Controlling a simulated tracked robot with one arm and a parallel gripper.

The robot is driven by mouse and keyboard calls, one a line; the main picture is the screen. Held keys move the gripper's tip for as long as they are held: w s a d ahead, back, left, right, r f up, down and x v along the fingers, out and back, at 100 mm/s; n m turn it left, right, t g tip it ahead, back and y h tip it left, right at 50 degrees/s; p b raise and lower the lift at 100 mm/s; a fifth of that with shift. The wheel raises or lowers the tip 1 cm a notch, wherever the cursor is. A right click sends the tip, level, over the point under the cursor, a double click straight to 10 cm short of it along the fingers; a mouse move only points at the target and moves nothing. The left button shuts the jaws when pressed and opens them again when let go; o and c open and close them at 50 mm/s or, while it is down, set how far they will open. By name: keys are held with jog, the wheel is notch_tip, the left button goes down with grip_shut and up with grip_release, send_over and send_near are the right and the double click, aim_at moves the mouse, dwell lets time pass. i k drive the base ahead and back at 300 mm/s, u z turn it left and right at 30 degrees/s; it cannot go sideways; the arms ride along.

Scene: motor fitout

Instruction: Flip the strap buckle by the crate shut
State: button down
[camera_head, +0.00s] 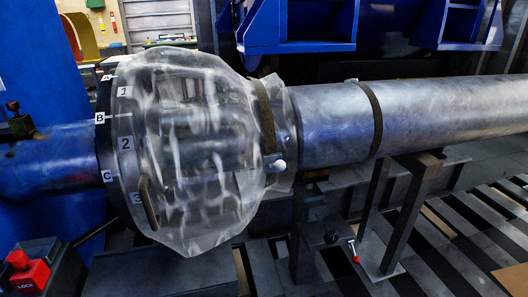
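A brown strap (264,112) circles the neck of a clear plastic cover (195,150) over a large flanged part. At its lower end is a small metal fitting with a white knob (279,165), perhaps a buckle; I cannot tell if it is open or shut. A second brown strap (373,112) goes around the grey metal shaft (440,110) further right, and no buckle shows on it. I cannot make out a crate. My gripper is not in view.
The flange (127,143) carries letters and numbers. A red LOCK box (30,274) is at the lower left. Dark stands (404,212) hold the shaft, with a red-tipped lever (353,250) low beside them. Blue brackets (300,35) hang above. Slatted floor lies at the right.

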aim_at(279, 166)
jog(key=u, duration=0.05)
jog(key=i, duration=1)
jog(key=z, duration=0.05)
